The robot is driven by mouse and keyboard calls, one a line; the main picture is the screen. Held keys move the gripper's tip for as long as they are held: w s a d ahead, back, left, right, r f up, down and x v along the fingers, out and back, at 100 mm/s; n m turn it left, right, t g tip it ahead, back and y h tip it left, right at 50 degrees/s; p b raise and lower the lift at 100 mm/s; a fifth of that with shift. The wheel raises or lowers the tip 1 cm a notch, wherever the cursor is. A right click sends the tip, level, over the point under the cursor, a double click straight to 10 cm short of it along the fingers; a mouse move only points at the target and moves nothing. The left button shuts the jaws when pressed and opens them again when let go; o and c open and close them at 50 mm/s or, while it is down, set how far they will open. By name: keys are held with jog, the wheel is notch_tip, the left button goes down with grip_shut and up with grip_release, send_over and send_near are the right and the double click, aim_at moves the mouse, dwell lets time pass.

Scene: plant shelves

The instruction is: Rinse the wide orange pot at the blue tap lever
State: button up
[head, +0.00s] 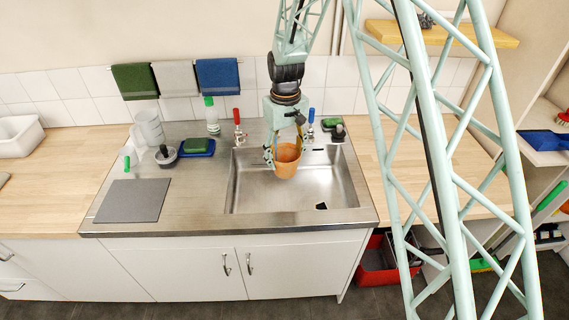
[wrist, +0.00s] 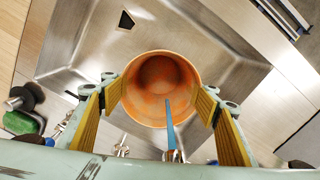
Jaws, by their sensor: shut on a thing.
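The wide orange pot (head: 287,161) is held by my gripper (head: 284,158) above the back part of the sink, mouth up as far as I can tell. In the wrist view I look down into the pot (wrist: 160,85); its inside looks empty of plant or soil. The gripper's yellow-padded fingers (wrist: 160,105) are shut on either side of it. The blue tap lever (head: 311,115) stands behind and right of the pot, apart from it. A narrow blue strip crosses the pot's rim in the wrist view; I cannot tell whether it is water.
The steel sink (head: 250,195) is otherwise clear, with a dark drain opening (head: 321,206). A red tap lever (head: 237,116) stands to the left. A bottle (head: 212,117), green sponge on a blue tray (head: 198,147) and white jug (head: 150,127) stand farther left.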

jog(key=shift+w+d, duration=0.2)
jog(key=shift+d, duration=0.25)
jog(key=shift+s+a, duration=0.25)
jog(key=shift+a, duration=0.35)
dwell(0.6)
jog(key=shift+s+d, duration=0.1)
jog(key=shift+s, duration=0.05)
dwell(0.4)
jog(key=shift+s+d+b, duration=0.45)
jog(key=shift+s+d, duration=0.1)
jog(key=shift+s, duration=0.6)
jog(key=shift+s+d+b, duration=0.5)
jog(key=shift+s, duration=0.7)
jog(key=shift+s+d+b, duration=0.45)
jog(key=shift+s+d, duration=0.1)
jog(key=shift+s, duration=0.6)
jog(key=shift+s+r, duration=0.1)
jog(key=shift+s, duration=0.05)
jog(key=s+d+r, duration=0.2)
jog(key=s+r, duration=0.1)
jog(key=s, duration=0.1)
jog(key=shift+s+r+p, duration=0.15)
jog(key=shift+r+p, duration=0.15)
jog(key=shift+r, duration=0.1)
dwell(0.9)
